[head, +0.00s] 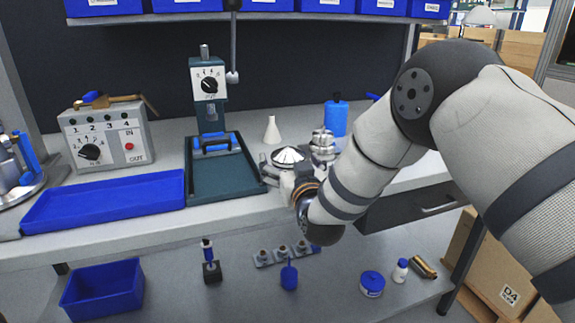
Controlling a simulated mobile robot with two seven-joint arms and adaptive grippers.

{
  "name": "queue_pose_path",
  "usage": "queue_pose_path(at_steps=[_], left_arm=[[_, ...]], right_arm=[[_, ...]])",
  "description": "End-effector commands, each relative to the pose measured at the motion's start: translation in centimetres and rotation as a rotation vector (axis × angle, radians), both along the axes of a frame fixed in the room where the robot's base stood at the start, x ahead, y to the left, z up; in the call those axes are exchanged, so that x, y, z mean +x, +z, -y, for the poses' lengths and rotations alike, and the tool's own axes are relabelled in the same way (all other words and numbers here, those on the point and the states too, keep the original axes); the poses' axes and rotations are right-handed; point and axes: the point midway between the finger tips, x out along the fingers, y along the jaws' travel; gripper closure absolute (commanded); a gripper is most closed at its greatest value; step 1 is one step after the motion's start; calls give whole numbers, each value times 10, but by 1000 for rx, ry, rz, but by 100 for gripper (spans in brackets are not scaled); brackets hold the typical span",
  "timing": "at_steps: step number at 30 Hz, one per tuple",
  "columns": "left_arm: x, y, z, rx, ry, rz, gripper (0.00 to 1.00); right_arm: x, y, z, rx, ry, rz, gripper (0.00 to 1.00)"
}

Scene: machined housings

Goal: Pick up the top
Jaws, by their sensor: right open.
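A shiny silver domed piece with a small tip, which looks like the top (288,156), shows on the workbench near the middle of the head view. My right gripper (272,170) is open at this piece, with its fingers low beside the near left side. The wrist and gripper hide the piece's lower part, and I cannot tell if the fingers touch it. A stepped silver metal housing (322,141) stands just behind and to the right. My left gripper is not in view.
A dark green press (225,172) stands left of the gripper, with a blue tray (105,203) farther left. A white cone-shaped bottle (272,130) and a blue bottle (336,118) stand behind. A grey control box (108,138) is at the back left. Small parts sit on the lower shelf.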

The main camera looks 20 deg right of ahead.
Motion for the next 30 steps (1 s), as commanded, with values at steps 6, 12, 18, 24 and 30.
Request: queue_pose_path(at_steps=[6,12,18,24,30], left_arm=[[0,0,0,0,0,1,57],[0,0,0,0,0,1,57],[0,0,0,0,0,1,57],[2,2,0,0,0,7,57],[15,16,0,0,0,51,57]], right_arm=[[1,2,0,0,0,1,15],[1,2,0,0,0,1,60],[1,2,0,0,0,3,69],[1,13,0,1,0,7,69],[-16,64,0,0,0,15,69]])
